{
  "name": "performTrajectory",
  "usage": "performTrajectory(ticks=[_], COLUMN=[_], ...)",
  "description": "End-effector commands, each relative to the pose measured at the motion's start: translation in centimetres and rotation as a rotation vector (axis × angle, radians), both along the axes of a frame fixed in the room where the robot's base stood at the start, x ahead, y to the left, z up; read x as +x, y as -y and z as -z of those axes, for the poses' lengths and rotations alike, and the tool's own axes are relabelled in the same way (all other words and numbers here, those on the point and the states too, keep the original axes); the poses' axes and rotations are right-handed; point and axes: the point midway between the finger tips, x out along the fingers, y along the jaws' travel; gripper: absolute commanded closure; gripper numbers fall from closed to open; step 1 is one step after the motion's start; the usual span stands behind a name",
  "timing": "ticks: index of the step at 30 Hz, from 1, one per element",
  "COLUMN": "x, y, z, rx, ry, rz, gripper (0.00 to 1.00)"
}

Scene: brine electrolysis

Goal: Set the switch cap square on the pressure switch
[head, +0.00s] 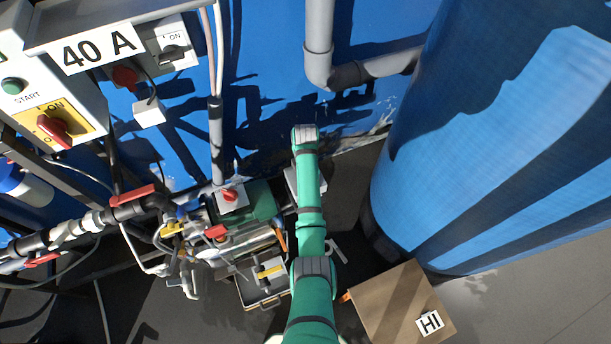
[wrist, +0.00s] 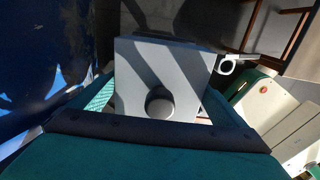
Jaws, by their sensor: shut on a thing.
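A pale grey, box-shaped piece, which looks like the switch cap (wrist: 140,72), fills the middle of the wrist view. In the head view a pale grey edge (head: 290,179) shows left of my green arm and may be the same piece. My arm hides the gripper there. I cannot make out the pressure switch for sure in either view; it may be hidden behind the cap or my arm.
A green machine (head: 262,203) with red-handled valves and pipes stands left of my arm. A large blue tank (head: 490,130) rises at the right. A brown box marked HI (head: 385,310) is at lower right. A pale ring-ended part (wrist: 228,65) lies just right of the cap.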

Motion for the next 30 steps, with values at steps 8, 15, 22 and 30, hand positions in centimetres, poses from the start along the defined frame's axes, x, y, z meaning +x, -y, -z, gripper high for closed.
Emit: performTrajectory(ticks=[8,15,22,30], x=[0.0,0.0,0.0,0.0], y=[0.0,0.0,0.0,0.0], z=[2.3,3.7,4.0,4.0], rx=[0.001,0.0,0.0,0.0], ry=[-0.001,0.0,0.0,0.0], rz=[0.001,0.001,0.001,0.0], gripper=[0.33,0.33,0.33,0.33])
